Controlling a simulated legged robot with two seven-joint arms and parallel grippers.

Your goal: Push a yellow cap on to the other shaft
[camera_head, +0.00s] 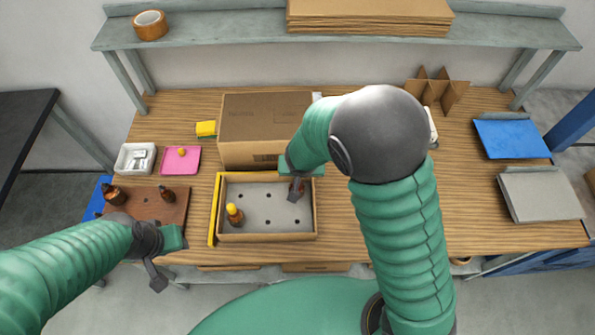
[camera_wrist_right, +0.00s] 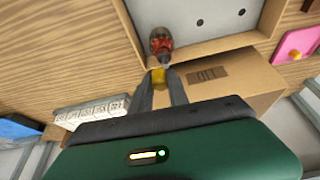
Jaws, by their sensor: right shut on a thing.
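The grey-lined tray (camera_head: 266,237) holds an armature with a yellow cap on top (camera_head: 234,214) at its front left. A second armature (camera_wrist_right: 161,40), reddish with a metal shaft, stands at the tray's back right corner. My right gripper (camera_head: 296,188) is over that corner, and it mostly hides this armature in the head view. In the right wrist view its fingers (camera_wrist_right: 160,84) are shut on a yellow cap (camera_wrist_right: 159,76), in line with the shaft tip; whether they touch is unclear. My left gripper (camera_head: 156,275) hangs in front of the table edge, away from the tray.
A pink dish (camera_head: 188,168) holds another yellow cap (camera_head: 181,152). A cardboard box (camera_head: 262,120) sits behind the tray. The table right of the tray is partly clear.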

